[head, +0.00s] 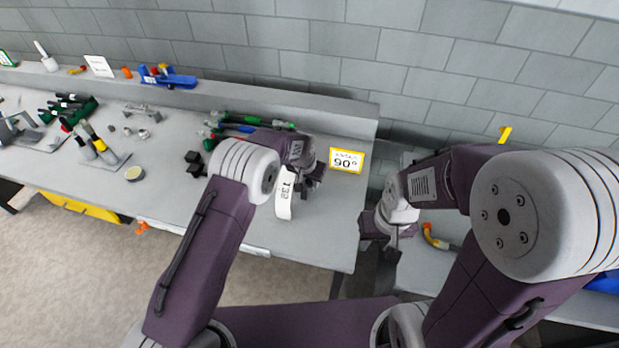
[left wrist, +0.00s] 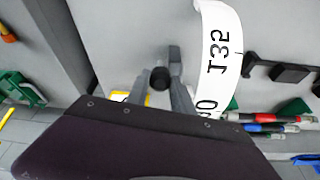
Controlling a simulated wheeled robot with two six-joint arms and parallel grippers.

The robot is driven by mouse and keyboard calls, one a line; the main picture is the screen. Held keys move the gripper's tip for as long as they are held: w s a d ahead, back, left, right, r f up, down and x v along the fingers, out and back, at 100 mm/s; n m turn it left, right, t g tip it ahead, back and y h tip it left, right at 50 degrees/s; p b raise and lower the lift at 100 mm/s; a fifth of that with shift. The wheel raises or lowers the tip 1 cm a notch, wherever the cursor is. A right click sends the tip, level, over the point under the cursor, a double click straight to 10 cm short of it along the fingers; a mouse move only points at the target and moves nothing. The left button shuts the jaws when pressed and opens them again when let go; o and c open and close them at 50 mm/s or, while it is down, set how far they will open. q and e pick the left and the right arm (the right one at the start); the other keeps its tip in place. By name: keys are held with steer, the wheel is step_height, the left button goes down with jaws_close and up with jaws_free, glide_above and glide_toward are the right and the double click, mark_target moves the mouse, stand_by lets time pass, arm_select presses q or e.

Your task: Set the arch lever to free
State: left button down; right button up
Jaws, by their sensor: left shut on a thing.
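My left gripper (head: 314,182) is over the bench just right of the scale. In the left wrist view its fingers (left wrist: 165,82) are shut on a dark round knob (left wrist: 159,79), apparently the lever's end. The rest of the lever and any "free" mark are hidden. My right gripper (head: 386,238) is at the gap right of the bench; its fingers are unclear.
A yellow-edged "90°" sign (head: 347,161) stands close right of my left gripper. Green, blue and red handled tools (head: 240,122) and black blocks (head: 194,162) lie left of it. A second bench with a yellow-orange tool (head: 438,240) is at the right.

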arm_select(q)
steer(key=c, duration=1.1)
jaws_free()
steer(key=shift+w, duration=0.1)
steer(key=b+v, duration=0.1)
steer(key=v, duration=0.8)
